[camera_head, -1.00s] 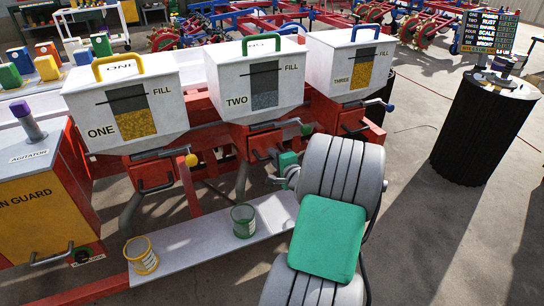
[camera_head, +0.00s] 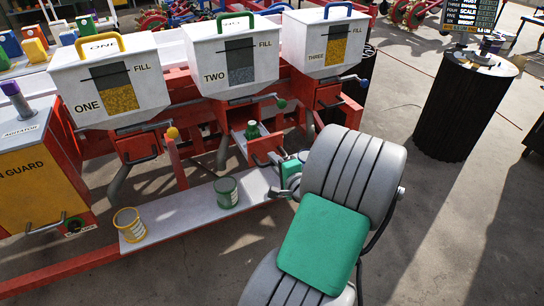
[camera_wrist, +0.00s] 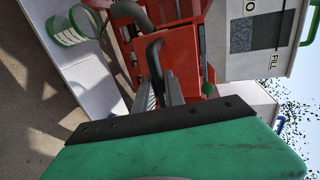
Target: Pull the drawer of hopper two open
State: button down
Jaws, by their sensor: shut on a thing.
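Hopper two (camera_head: 207,62) is the white bin with a green top handle, between hoppers one and three. Below it, its red drawer (camera_head: 268,146) stands pulled out from the red frame, with a green bottle-like thing (camera_head: 252,131) showing in it. My gripper (camera_head: 276,163) is at the drawer's front. In the wrist view the jaws (camera_wrist: 163,91) are shut on the dark drawer handle (camera_wrist: 154,58). The drawer (camera_wrist: 183,48) shows red beyond the handle, and part of hopper two (camera_wrist: 287,52) is at the upper right. My arm hides some of the drawer's right side.
A green can (camera_head: 227,193) and a yellow can (camera_head: 130,226) stand on the white shelf (camera_head: 182,212) left of my gripper. Hopper one (camera_head: 75,85) and hopper three (camera_head: 300,45) flank hopper two. A black drum (camera_head: 455,110) stands at right. The floor between is clear.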

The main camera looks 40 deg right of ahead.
jog(key=shift+s, duration=0.3)
jog(key=c, duration=1.4)
grip_release()
jog(key=shift+a, duration=0.1)
jog(key=p+v, duration=0.1)
jog(key=v, duration=0.6)
jog(key=shift+s+p, duration=0.3)
jog(key=shift+a+r, duration=0.1)
